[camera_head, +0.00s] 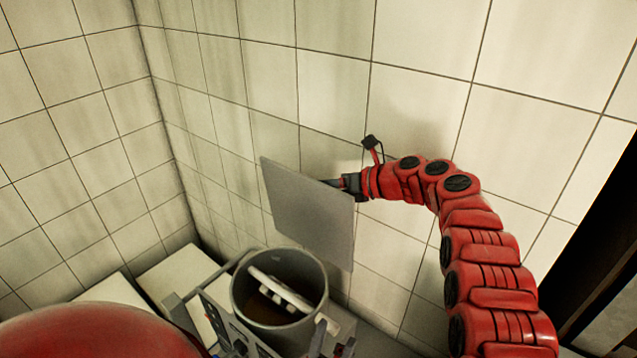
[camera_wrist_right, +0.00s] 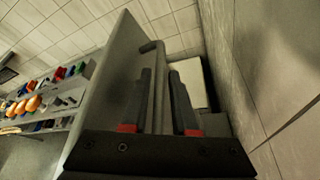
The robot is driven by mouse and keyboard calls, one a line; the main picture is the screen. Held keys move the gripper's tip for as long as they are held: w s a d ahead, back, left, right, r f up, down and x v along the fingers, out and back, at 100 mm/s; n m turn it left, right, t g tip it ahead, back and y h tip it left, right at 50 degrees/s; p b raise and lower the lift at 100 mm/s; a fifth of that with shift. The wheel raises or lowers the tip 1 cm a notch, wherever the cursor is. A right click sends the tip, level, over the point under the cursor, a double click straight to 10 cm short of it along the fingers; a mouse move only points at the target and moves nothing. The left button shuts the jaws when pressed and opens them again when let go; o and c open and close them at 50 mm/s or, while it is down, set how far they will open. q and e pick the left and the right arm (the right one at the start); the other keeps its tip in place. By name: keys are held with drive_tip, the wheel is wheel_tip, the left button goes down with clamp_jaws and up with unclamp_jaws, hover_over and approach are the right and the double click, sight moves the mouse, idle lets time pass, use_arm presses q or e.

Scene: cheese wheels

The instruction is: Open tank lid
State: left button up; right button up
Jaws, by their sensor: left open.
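The grey tank (camera_head: 281,270) stands low in the head view with its round mouth uncovered. A white part with slots shows inside it. The flat grey tank lid (camera_head: 308,212) is raised and steeply tilted above the tank. My right gripper (camera_head: 350,184) is at the lid's right edge, partly hidden behind it. In the right wrist view, the two black fingers of my right gripper (camera_wrist_right: 162,85) lie on either side of a grey bar along the edge of the lid (camera_wrist_right: 112,80). Whether they press on it is unclear. I cannot make out my left gripper's fingers.
Tiled walls (camera_head: 430,100) meet in a corner behind the tank, close to my right arm. White blocks (camera_head: 178,279) stand left of the tank. In the right wrist view, shelves (camera_wrist_right: 45,112) hold several coloured items.

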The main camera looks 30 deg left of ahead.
drive_tip(key=shift+w+a, duration=0.1)
drive_tip(key=shift+r, duration=0.1)
drive_tip(key=shift+r, duration=0.15)
drive_tip(key=p+v, duration=0.7)
drive_tip(key=v, duration=1)
drive_tip(key=shift+d+f, duration=0.25)
drive_tip(key=shift+f, duration=0.05)
